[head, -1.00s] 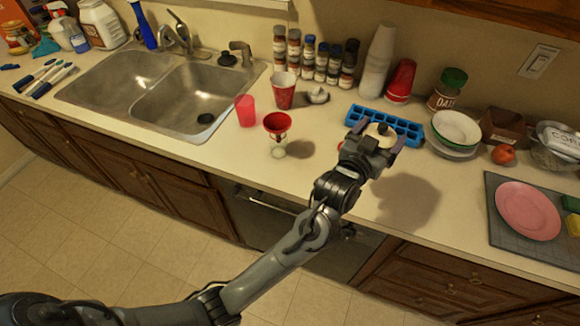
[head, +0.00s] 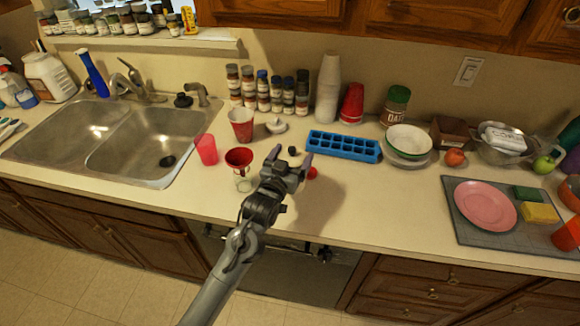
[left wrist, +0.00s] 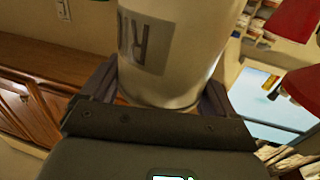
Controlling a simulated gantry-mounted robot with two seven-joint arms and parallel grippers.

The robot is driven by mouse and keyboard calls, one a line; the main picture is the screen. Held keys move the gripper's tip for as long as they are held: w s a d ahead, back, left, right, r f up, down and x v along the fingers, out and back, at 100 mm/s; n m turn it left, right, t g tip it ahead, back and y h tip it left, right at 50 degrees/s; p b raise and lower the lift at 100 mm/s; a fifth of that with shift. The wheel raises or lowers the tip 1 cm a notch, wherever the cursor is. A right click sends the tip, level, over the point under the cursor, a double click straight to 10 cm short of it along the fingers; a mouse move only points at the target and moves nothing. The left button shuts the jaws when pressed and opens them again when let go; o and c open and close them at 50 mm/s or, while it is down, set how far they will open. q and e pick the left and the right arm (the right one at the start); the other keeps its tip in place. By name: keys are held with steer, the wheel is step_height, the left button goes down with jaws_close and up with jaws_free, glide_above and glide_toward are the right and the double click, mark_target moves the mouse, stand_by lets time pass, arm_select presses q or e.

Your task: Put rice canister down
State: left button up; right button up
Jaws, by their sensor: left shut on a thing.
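The rice canister (left wrist: 172,45) fills the middle of the left wrist view, a pale cylinder with a grey label showing the letters "RI". My left gripper (head: 290,168) is shut around it, one finger on each side. In the head view the gripper is over the counter (head: 385,205), just right of the red funnel-shaped cup. The canister's dark lid knob (head: 292,150) shows between the fingertips; its body is mostly hidden by the gripper. I cannot tell whether its base touches the counter. My right gripper is not in view.
A red funnel-shaped cup on a clear jar (head: 240,160) stands close left. A small red round thing (head: 312,173) lies close right. A blue ice tray (head: 344,146) and spice jars (head: 268,92) are behind. The counter front right of the gripper is clear.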

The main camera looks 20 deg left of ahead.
arm_select(q)
steer(key=shift+w+a+f, duration=0.15)
steer(key=shift+a, duration=0.15)
steer(key=shift+f, duration=2.05)
steer(key=o, duration=1.4)
steer(key=shift+f, duration=0.15)
